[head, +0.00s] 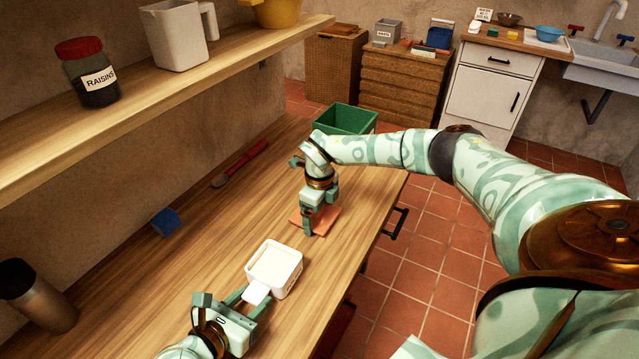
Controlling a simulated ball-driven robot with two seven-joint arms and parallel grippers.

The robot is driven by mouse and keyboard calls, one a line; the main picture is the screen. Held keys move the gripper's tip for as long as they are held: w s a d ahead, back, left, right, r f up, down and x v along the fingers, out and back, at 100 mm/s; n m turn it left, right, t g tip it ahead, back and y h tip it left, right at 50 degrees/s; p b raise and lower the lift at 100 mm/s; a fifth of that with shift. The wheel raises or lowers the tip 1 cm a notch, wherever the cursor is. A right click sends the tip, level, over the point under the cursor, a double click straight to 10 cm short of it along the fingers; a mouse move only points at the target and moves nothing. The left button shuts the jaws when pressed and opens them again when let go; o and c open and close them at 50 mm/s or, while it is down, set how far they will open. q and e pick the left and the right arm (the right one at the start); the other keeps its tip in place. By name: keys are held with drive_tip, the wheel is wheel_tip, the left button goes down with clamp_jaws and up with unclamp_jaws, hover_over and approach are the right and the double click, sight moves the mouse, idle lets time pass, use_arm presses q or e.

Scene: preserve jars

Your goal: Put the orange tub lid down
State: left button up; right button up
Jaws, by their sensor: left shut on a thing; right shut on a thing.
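The orange tub lid (328,218) is a flat square piece over the wooden worktop, beyond the tub. My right gripper (308,231) points down and is shut on the lid, covering part of it. The lid is at or very near the worktop; I cannot tell whether it touches. A white open tub (291,275) with pale contents stands upright on the worktop, its label seen edge-on. My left gripper (251,300) is at its near left side, shut on the white tab (257,293) that sticks out from the tub.
A green bin (346,119) stands at the worktop's far end. A blue sponge (165,221), a red-handled tool (240,163) and a dark metal tumbler (37,295) lie or stand along the wall. A shelf (180,92) overhangs the left side. The worktop's right edge is close to the lid.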

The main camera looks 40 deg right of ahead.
use_arm(q)
drive_tip(key=shift+s+a+f, duration=0.1)
drive_tip(key=shift+s+f, duration=0.05)
drive_tip(key=shift+f, duration=0.2)
use_arm(e)
drive_tip(key=shift+f, duration=0.15)
drive_tip(key=o, duration=0.7)
use_arm(q)
drive_tip(key=o, duration=1.4)
wheel_tip(320, 180, up, 10)
drive_tip(key=shift+r, duration=0.15)
use_arm(e)
wheel_tip(320, 180, up, 12)
drive_tip(key=shift+r, duration=0.15)
